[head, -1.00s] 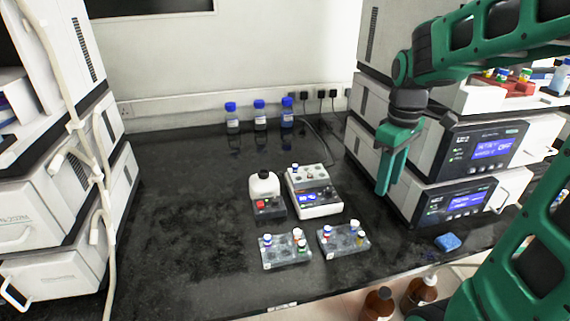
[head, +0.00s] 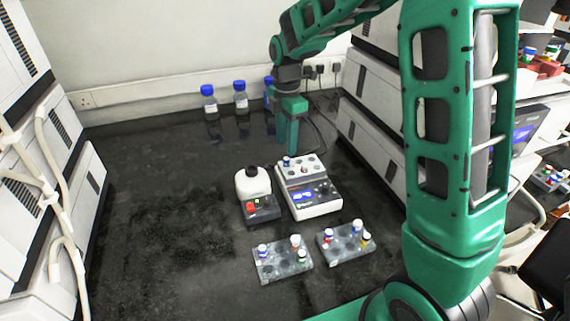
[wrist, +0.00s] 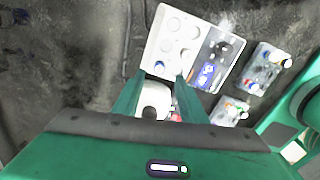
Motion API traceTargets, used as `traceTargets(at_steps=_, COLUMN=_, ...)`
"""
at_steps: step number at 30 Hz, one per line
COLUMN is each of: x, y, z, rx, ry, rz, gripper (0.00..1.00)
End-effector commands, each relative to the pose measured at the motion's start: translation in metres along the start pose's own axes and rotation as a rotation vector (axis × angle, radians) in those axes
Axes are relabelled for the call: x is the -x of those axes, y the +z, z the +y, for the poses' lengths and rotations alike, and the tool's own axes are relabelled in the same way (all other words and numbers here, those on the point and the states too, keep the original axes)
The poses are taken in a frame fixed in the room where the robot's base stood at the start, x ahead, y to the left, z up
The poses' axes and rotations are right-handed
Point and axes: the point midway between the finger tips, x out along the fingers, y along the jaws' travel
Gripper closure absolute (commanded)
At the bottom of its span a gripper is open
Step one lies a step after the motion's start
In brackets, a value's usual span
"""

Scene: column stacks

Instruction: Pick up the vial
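A small blue-capped vial (head: 286,161) stands in the top block of a white benchtop device (head: 318,208). In the wrist view the blue-capped vial (wrist: 159,66) shows between my fingertips. Other vials with coloured caps stand in a left grey rack (head: 283,267) and a right grey rack (head: 345,252); which vial the task means is not clear. My gripper (head: 286,147) points down above the device's far left side. In the wrist view its two fingers (wrist: 160,76) are apart, with nothing held between them.
Blue-capped bottles (head: 240,98) stand by the back wall. White instrument stacks flank the bench. Black bench top (head: 150,220) is clear at left.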

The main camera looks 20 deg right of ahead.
Motion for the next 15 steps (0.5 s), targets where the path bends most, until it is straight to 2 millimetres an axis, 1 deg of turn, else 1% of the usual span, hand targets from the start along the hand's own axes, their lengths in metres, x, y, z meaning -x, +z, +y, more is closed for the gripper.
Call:
traceTargets(at_steps=1, x=-0.005, y=-0.001, z=0.0, rx=0.001, ry=-0.001, rz=0.0, gripper=0.62)
traceTargets(at_steps=5, x=-0.011, y=-0.002, z=0.001, rx=0.002, ry=0.0, rz=0.0, gripper=0.62)
traceTargets(at_steps=8, x=-0.02, y=-0.001, z=0.002, rx=0.002, ry=-0.001, rz=0.0, gripper=0.62)
traceTargets(at_steps=12, x=-0.041, y=0.001, z=0.003, rx=0.002, ry=-0.002, rz=0.0, gripper=0.62)
traceTargets(at_steps=15, x=-0.053, y=0.001, z=0.004, rx=0.002, ry=-0.001, rz=0.0, gripper=0.62)
